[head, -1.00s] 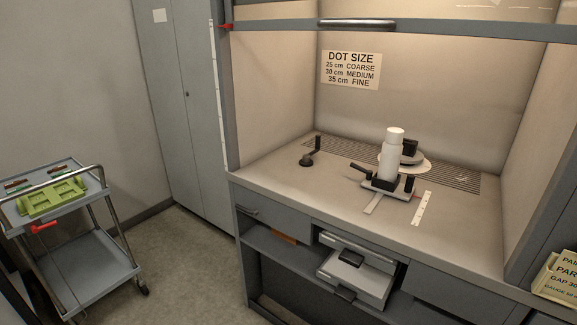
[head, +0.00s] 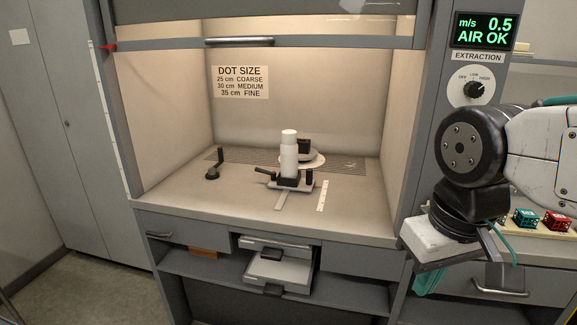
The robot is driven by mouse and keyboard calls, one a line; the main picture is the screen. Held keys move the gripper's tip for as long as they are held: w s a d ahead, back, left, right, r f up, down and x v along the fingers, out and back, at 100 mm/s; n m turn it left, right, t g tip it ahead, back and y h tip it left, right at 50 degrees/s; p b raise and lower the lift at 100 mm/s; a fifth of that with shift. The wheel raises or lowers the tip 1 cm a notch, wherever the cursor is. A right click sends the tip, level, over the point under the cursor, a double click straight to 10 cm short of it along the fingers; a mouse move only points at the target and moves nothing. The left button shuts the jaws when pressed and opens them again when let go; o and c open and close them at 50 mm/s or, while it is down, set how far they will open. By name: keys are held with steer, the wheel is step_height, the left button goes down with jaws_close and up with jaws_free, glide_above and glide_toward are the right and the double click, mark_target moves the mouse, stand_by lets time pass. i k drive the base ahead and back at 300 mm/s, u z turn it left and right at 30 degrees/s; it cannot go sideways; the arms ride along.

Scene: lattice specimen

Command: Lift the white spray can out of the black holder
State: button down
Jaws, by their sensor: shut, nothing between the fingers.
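The white spray can (head: 289,155) stands upright in the black holder (head: 293,183) on the bench of the fume cupboard. The holder sits at the rear end of a pale flat rail, with a dark lever on its left side. My gripper (head: 427,281) hangs at the right in front of the cupboard's right post, well apart from the can. It is shut and empty. Its pale body hides most of the fingers; a teal part shows below.
A round white plate with a black block (head: 304,146) stands behind the can. A small black crank (head: 213,172) is to the left and a white ruler strip (head: 323,196) to the right. A raised sash (head: 300,42) spans the opening. Red and green boxes (head: 540,219) sit on the right counter.

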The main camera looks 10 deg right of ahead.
mark_target(288, 153)
steer(key=u, duration=1.9)
steer(key=i, duration=1.95)
steer(key=z, duration=3.8)
steer(key=i, duration=0.55)
steer(key=z, duration=0.05)
